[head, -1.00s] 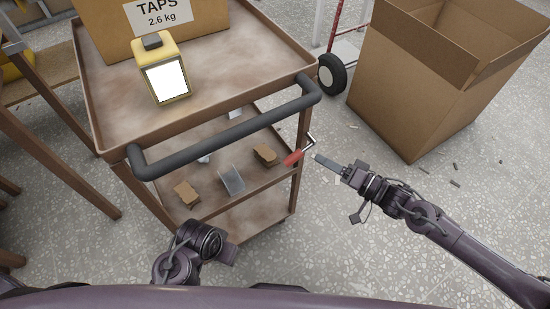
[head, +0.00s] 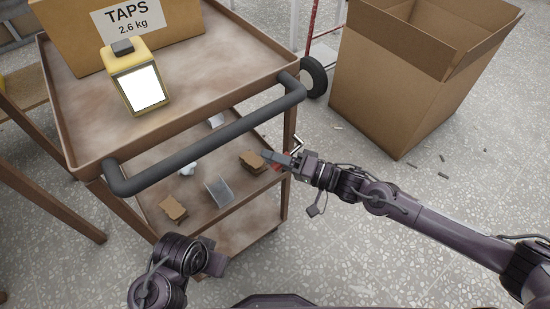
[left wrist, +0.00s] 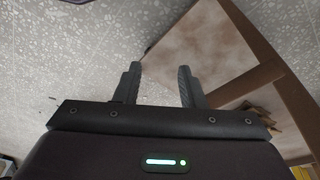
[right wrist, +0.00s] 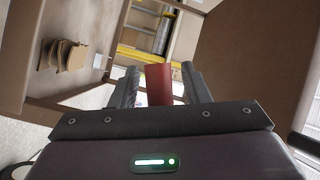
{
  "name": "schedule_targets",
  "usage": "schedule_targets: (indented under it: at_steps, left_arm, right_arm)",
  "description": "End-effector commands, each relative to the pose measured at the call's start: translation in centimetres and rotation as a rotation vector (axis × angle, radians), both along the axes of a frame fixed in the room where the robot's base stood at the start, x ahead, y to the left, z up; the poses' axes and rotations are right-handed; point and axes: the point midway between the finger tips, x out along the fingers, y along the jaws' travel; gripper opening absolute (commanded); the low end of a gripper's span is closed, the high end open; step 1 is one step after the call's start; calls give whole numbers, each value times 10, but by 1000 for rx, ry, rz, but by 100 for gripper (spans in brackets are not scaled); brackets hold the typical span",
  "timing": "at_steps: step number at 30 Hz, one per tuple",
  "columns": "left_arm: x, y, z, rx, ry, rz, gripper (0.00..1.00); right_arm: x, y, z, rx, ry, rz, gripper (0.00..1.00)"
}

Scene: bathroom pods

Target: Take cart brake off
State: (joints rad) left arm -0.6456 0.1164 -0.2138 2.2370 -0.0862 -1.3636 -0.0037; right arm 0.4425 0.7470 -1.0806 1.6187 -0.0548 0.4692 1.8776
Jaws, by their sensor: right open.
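The brown cart (head: 200,65) stands in front of me with a dark push handle (head: 205,148) across its near end. Its brake lever has a red grip (head: 281,165) and a bent metal rod at the right post, largely hidden by my right gripper (head: 272,157). In the right wrist view the red grip (right wrist: 158,84) stands between the two spread fingers of my right gripper (right wrist: 158,88). The right jaws are open around it; contact cannot be told. My left gripper (left wrist: 158,85) is open and empty, low near the cart's near left side, over the floor.
A box labelled TAPS (head: 165,25) and a yellow lamp (head: 135,80) stand on the cart's top. Small cardboard pieces (head: 172,208) lie on its middle shelf. A large open carton (head: 395,95) and a black wheel (head: 314,77) stand to the right.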

Motion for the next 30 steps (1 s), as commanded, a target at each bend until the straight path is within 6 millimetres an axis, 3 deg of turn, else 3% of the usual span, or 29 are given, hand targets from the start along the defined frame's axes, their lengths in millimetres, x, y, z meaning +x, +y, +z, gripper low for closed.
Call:
schedule_targets:
  at_steps: [4, 13, 26, 30]
  left_arm:
    - [0, 0, 0, 0, 0, 0, 36]
    - [0, 0, 0, 0, 0, 0, 36]
    - [-3, 2, 5, 6, 19, 5, 36]
    - [-6, 14, 9, 37, 68, 28, 36]
  right_arm:
    - [0, 0, 0, 0, 0, 0, 40]
    - [0, 0, 0, 0, 0, 0, 0]
    - [0, -1, -1, -28, -19, -1, 0]
    - [1, -2, -4, -81, -56, -1, 0]
